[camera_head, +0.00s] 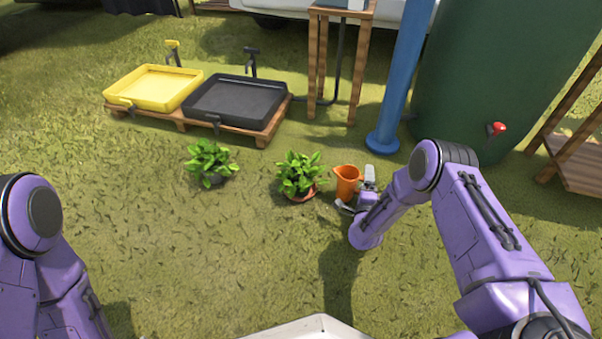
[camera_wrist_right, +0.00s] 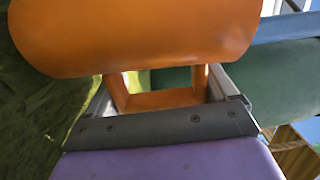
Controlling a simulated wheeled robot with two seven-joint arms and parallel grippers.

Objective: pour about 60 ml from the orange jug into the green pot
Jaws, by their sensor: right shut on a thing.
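The orange jug (camera_head: 347,181) looks about upright in the head view, just right of a leafy plant. My right gripper (camera_head: 358,200) is shut on the jug's handle. In the right wrist view the jug's body (camera_wrist_right: 140,35) fills the top, with the handle between the fingers (camera_wrist_right: 160,88). I cannot tell the water level inside. No pot is clearly green: one plant stands in a reddish-brown pot (camera_head: 302,196), and another in a dark pot (camera_head: 214,181) further left, mostly hidden by leaves. Only my left arm shows; its gripper is out of view.
A yellow tray (camera_head: 155,88) and a black tray (camera_head: 235,98) sit on a low wooden pallet behind the plants. A blue post (camera_head: 398,80) and a large dark green tank (camera_head: 490,70) stand behind the jug. The grass in front of the plants is clear.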

